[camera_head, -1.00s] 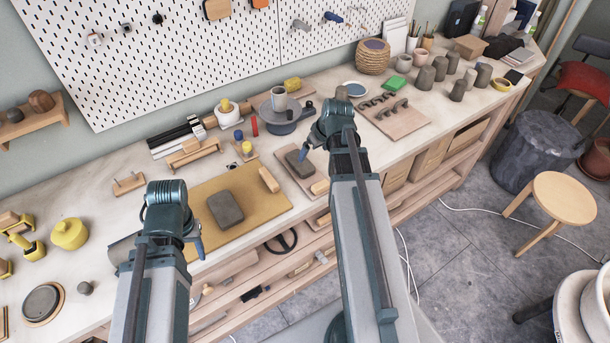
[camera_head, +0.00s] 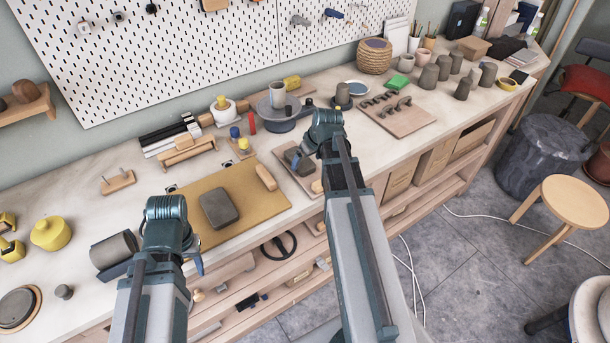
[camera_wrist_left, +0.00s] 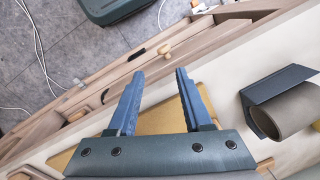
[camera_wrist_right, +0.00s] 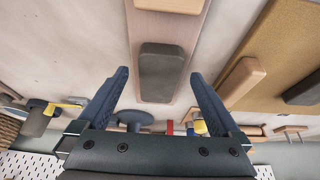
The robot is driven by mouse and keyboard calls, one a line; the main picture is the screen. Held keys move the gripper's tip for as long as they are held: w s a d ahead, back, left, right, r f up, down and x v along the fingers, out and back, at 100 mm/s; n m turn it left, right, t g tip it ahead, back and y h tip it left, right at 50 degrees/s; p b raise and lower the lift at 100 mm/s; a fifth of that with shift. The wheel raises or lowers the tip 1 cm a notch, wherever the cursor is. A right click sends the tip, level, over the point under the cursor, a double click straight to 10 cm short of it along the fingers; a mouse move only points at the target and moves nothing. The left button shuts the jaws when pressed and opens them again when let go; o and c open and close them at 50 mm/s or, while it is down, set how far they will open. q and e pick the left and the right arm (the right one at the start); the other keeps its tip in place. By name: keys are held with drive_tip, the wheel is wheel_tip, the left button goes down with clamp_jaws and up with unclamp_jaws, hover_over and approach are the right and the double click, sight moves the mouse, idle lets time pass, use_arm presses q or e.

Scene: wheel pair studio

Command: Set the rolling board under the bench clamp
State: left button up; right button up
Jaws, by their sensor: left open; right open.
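An ochre board (camera_head: 250,206) lies flat on the bench near its front edge, with a dark grey slab (camera_head: 220,208) on it and a wooden bar (camera_head: 266,177) at its right end. I take it for the rolling board. My left gripper (camera_head: 194,258) hangs at its front left; in the left wrist view, the open, empty fingers (camera_wrist_left: 158,100) have part of the board (camera_wrist_left: 158,122) behind them. My right gripper (camera_head: 303,158) is open above a narrow pinkish board with a grey block (camera_wrist_right: 161,70). I cannot tell which thing is the bench clamp.
A grey cylinder in a dark cradle (camera_head: 114,250) stands left of my left gripper. A wooden block with two pegs (camera_head: 118,182) and a wooden bracket (camera_head: 190,150) stand behind the board. A turntable with a mug (camera_head: 278,100) and several cups are further right.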

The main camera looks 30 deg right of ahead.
sight(302, 165)
drive_tip(key=b+x, duration=0.1)
drive_tip(key=x, duration=0.1)
drive_tip(key=shift+w+f, duration=0.1)
drive_tip(key=shift+f, duration=0.15)
drive_tip(key=shift+r, duration=0.1)
clamp_jaws()
